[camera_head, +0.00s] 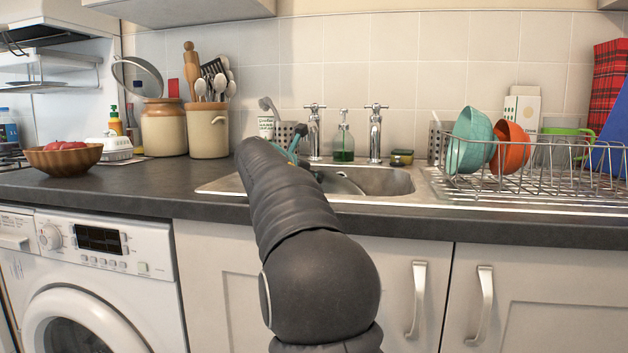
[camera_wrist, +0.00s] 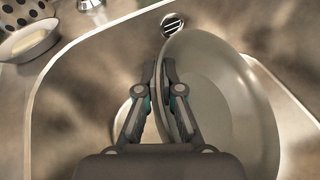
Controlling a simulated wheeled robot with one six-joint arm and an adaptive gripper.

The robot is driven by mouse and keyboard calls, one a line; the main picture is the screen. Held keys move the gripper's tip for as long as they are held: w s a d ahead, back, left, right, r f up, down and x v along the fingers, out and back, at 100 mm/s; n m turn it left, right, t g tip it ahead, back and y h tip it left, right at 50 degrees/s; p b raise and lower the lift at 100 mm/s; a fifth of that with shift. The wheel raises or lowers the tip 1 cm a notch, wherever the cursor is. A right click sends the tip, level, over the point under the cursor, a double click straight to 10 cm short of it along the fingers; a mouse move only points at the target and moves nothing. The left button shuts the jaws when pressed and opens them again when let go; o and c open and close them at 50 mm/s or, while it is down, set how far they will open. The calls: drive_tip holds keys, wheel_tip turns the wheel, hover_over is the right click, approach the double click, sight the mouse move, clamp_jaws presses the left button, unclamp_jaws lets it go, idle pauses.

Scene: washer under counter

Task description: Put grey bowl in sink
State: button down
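The grey bowl (camera_wrist: 235,100) is in the right half of the wrist view, tilted on its side, over or inside the sink basin (camera_wrist: 75,105). My gripper (camera_wrist: 165,68) has one finger on each side of the bowl's near rim and is closed on it. In the head view, the sink (camera_head: 392,181) is set in the counter behind my arm. My arm hides most of the gripper there, and a grey curved shape in the basin may be the bowl. I cannot tell whether the bowl touches the basin floor.
Two taps (camera_head: 375,135) and a green soap bottle (camera_head: 343,140) stand behind the sink. A wire dish rack (camera_head: 560,183) with a teal bowl (camera_head: 468,140) and an orange bowl (camera_head: 510,148) is at right. A small dish (camera_wrist: 30,42) lies beside the basin.

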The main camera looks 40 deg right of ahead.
drive_tip(key=c, duration=1.7)
unclamp_jaws()
drive_tip(key=shift+f, duration=0.15)
drive_tip(key=o, duration=0.4)
drive_tip(key=shift+a+r, duration=0.15)
drive_tip(key=shift+r, duration=0.15)
drive_tip(key=p+v, duration=0.1)
drive_tip(key=v, duration=1)
drive_tip(key=shift+s+a, duration=0.15)
drive_tip(key=shift+a, duration=0.15)
